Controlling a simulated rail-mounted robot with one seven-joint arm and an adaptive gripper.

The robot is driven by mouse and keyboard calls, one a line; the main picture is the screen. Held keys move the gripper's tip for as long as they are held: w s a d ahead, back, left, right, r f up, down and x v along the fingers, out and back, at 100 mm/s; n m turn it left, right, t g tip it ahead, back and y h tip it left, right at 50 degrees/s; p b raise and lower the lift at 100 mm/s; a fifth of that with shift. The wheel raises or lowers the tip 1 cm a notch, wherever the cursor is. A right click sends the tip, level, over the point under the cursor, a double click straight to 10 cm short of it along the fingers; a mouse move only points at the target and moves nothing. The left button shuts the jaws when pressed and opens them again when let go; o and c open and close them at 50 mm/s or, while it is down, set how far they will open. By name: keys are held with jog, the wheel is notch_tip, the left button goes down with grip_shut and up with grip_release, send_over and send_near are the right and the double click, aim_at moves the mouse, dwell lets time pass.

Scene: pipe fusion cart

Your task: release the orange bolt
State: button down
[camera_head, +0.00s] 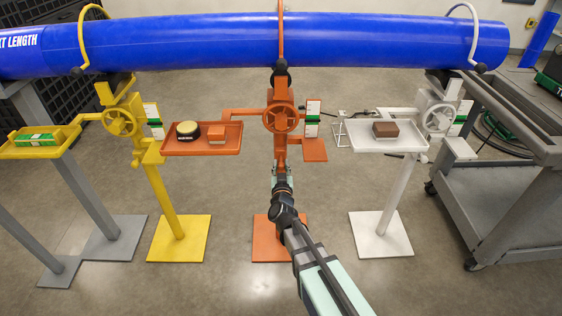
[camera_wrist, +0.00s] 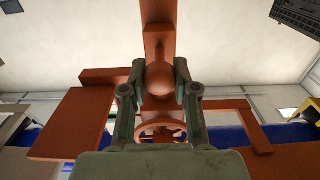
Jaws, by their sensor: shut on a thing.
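The orange bolt (camera_wrist: 160,78) shows in the wrist view as a round orange end between my two fingers, in front of the orange stand's post. My gripper (camera_wrist: 155,90) is shut on it, one finger on each side. In the head view my gripper (camera_head: 281,172) reaches up to the orange stand (camera_head: 279,150), below its handwheel (camera_head: 280,118). The bolt itself cannot be made out there, as my gripper and arm cover that spot.
A blue pipe (camera_head: 200,40) spans the top. An orange tray (camera_head: 190,149) lies left of the post, and an orange plate (camera_head: 314,149) right. A yellow stand (camera_head: 165,190) and a white stand (camera_head: 397,195) flank it. A grey cart (camera_head: 510,200) is at far right.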

jog(key=shift+s, duration=0.35)
jog(key=c, duration=0.8)
grip_release()
jog(key=shift+c, duration=0.2)
jog(key=shift+s, duration=0.1)
jog(key=s, duration=0.7)
jog(key=shift+s+d, duration=0.15)
jog(key=shift+d, duration=0.25)
